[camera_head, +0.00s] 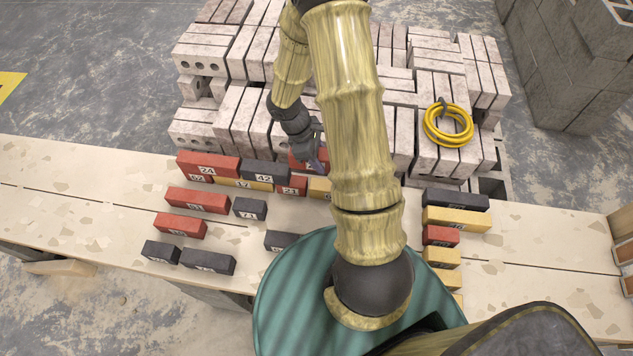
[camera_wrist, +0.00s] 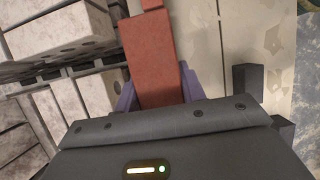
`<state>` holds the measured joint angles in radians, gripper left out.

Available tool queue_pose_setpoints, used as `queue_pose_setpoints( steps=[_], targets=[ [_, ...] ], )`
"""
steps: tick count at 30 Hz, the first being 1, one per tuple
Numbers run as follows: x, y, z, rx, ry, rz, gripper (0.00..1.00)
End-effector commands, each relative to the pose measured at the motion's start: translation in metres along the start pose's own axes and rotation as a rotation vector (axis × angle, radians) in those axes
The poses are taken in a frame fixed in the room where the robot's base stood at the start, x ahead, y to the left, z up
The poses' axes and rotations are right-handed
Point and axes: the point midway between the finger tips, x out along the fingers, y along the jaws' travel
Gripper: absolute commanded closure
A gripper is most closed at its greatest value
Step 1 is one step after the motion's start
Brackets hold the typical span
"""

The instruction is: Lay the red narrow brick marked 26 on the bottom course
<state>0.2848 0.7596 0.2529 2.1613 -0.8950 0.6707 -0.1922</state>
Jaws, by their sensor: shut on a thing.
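My gripper (camera_head: 314,150) is behind my arm's big link in the head view, at the back edge of the plank bench. In the wrist view its purple fingers (camera_wrist: 156,86) are shut on a red brick (camera_wrist: 148,50). Part of this red brick shows in the head view (camera_head: 298,162); its number cannot be read. Whether the held brick touches anything is unclear.
A red brick marked 24 (camera_head: 222,165) and a dark one marked 42 (camera_head: 265,171) lie on that row. Loose bricks lie front left; a column of bricks (camera_head: 456,218) lies right. Pale block stacks (camera_head: 246,135) and a yellow hose coil (camera_head: 447,125) stand behind. A green round surface (camera_head: 290,285) is in front.

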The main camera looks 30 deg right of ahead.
Motion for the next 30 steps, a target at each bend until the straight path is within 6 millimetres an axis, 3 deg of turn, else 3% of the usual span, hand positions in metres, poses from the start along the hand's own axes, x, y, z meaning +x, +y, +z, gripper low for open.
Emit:
queue_pose_setpoints(
  steps=[5, 15, 26, 30],
  targets=[
    [0.01, 0.0, -0.004, -0.002, -0.001, 0.0, 1.0],
    [0.056, 0.0, -0.023, -0.001, -0.001, 0.001, 1.0],
    [0.059, 0.0, -0.025, 0.001, 0.0, 0.001, 1.0],
    [0.072, -0.001, -0.03, -0.002, -0.001, -0.001, 1.0]
  ],
)
